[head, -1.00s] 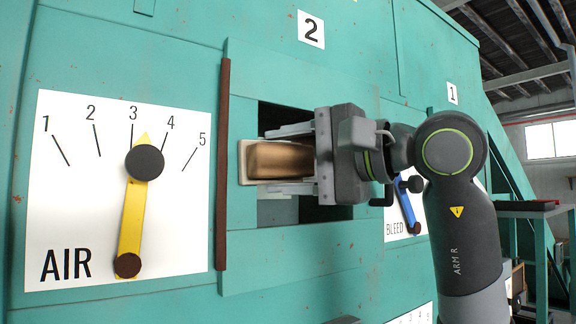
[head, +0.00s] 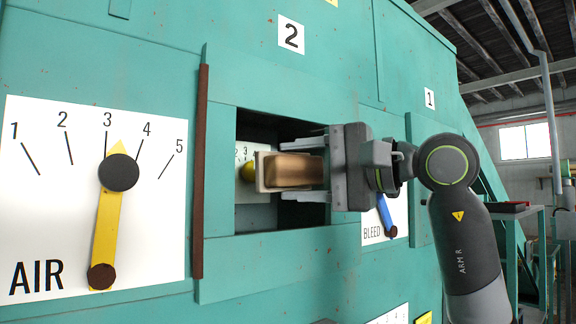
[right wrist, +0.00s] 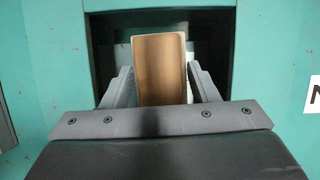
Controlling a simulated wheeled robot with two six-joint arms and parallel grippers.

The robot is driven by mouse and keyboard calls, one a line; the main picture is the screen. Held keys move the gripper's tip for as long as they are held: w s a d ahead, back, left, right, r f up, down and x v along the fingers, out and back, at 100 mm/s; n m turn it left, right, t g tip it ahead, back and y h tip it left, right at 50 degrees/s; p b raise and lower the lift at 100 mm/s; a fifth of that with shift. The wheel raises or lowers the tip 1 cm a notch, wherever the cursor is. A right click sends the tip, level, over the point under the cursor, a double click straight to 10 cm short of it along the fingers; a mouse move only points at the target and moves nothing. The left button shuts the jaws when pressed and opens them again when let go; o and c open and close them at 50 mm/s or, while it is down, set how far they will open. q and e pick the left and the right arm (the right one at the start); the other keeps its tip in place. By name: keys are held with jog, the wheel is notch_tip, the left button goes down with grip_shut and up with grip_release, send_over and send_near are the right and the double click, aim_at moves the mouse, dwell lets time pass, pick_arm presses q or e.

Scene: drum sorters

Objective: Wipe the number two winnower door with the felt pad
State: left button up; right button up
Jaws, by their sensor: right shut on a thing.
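The felt pad (head: 292,171) is a brown block with a pale face on its left side. My right gripper (head: 305,170) is shut on it, one finger above and one below. In the right wrist view the pad (right wrist: 160,68) stands upright between both fingers. The pad is in front of a dark rectangular opening (head: 285,121) below the number two plate (head: 291,35), in a teal panel (head: 280,85). I cannot tell which part is the door, or whether the pad touches anything. My left gripper is not in view.
Left of the opening is a brown vertical strip (head: 200,170), then the white AIR dial (head: 60,200) with a yellow pointer. A small dial with a yellow part (head: 246,170) shows inside the opening. The BLEED dial (head: 373,225) is behind my right arm.

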aim_at(323, 170)
jog(key=shift+w+d, duration=0.55)
jog(key=shift+d, duration=0.2)
jog(key=shift+w+d+r+p, duration=0.1)
jog(key=shift+w+d+p, duration=0.5)
jog(key=shift+d, duration=0.2)
jog(key=shift+w+d, duration=0.5)
jog(key=shift+d, duration=0.2)
jog(key=w+d+p, duration=0.1)
jog(key=w+d, duration=0.1)
jog(key=d, duration=0.1)
jog(key=shift+p, duration=0.4)
